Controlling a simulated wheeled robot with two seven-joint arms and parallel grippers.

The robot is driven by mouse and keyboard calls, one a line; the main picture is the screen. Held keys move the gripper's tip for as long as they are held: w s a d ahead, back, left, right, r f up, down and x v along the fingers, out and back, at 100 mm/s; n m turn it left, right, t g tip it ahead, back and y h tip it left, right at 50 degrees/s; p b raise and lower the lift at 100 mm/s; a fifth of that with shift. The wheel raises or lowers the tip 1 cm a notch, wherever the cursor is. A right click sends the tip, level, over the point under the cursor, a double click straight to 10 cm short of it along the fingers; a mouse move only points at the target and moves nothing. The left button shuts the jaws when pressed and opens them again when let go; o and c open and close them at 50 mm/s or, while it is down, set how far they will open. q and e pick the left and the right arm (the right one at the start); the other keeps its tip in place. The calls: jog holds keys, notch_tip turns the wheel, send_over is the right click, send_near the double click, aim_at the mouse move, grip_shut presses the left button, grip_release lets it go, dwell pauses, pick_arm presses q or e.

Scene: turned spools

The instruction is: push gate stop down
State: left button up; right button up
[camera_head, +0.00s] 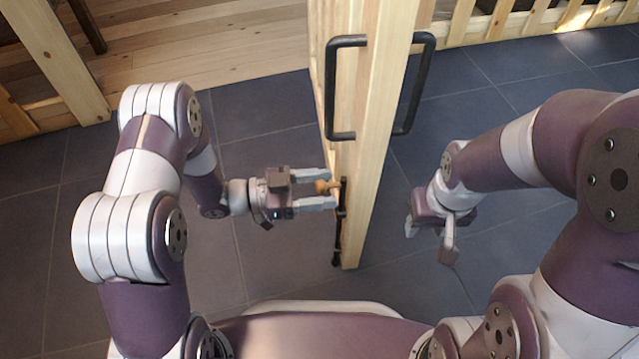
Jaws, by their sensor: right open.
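The wooden gate (373,130) stands almost edge-on in the middle. The gate stop (340,222), a thin black bar, sits low on the gate's left face near its front end. A small turned wooden knob (323,187) sticks out leftward beside the top of the bar. My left gripper (331,189) points right at the gate, with its two fingers apart and the knob between their tips. Gaps show between knob and fingers, but I cannot tell whether either touches. My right gripper (430,242) is open and empty, right of the gate and apart from it.
Black handles stand out from the gate's left side (330,90) and right side (418,85). A slatted wooden fence (500,25) runs along the back right. A wooden post (60,60) stands at the upper left. The dark tiled floor (270,105) is clear around the gate.

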pick_arm(q)
jog(key=shift+r, duration=0.1)
jog(key=shift+a+r+p, duration=0.15)
jog(key=shift+a+p, duration=0.15)
jog(key=shift+a, duration=0.05)
jog(key=s+a+p, duration=0.1)
jog(key=a+p, duration=0.4)
jog(key=a, duration=0.7)
jog(key=shift+s+f, duration=0.2)
jog(key=shift+s, duration=0.2)
